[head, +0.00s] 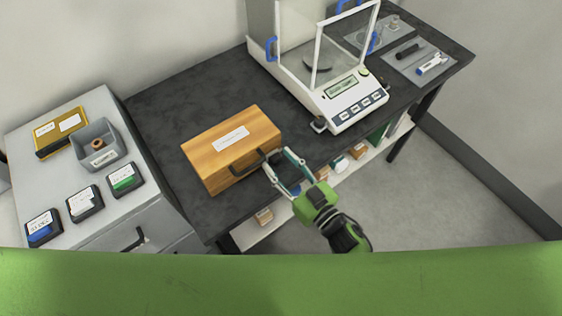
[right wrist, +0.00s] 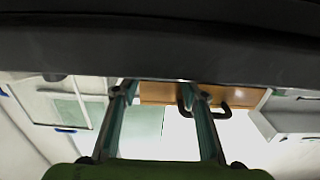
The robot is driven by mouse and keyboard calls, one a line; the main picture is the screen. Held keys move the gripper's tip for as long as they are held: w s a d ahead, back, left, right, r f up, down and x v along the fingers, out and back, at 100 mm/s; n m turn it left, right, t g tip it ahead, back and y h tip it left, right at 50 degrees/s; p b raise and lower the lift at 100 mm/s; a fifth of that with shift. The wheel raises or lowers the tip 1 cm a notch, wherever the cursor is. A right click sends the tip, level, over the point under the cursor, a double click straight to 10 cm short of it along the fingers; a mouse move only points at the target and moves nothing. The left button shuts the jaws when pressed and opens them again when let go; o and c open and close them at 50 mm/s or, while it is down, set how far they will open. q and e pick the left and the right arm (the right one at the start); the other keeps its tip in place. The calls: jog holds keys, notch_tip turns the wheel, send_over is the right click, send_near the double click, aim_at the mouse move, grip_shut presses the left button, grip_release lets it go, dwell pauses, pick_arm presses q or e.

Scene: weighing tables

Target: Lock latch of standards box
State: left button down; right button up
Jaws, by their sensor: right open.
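The standards box (head: 215,152) is a closed wooden box with a white label on its lid, lying on the dark table. A dark handle (head: 247,164) is on its front face. My right gripper (head: 279,159) is open and empty at the right end of the front face, close to the handle. In the right wrist view, the box (right wrist: 157,92) and its handle (right wrist: 222,111) show beyond the open fingers (right wrist: 165,92). I cannot make out the latch; the fingers may cover it. I cannot tell whether the fingertips touch the box. My left gripper is not in view.
A balance (head: 345,108) with a glass draft shield stands behind and right of the box on the dark table (head: 165,98). A grey mat (head: 410,70) with tools lies farther right. A grey cabinet (head: 60,165) at left holds a bin (head: 112,157) and several small cases. A shelf lies below the table.

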jog(key=c, duration=1.1)
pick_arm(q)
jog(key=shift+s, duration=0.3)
pick_arm(e)
jog(key=shift+n, duration=1.5)
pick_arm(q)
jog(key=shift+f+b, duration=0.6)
pick_arm(e)
jog(key=shift+s+n, duration=0.1)
jog(key=shift+n, duration=1.8)
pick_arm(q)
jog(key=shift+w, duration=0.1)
pick_arm(e)
jog(key=o, duration=1.1)
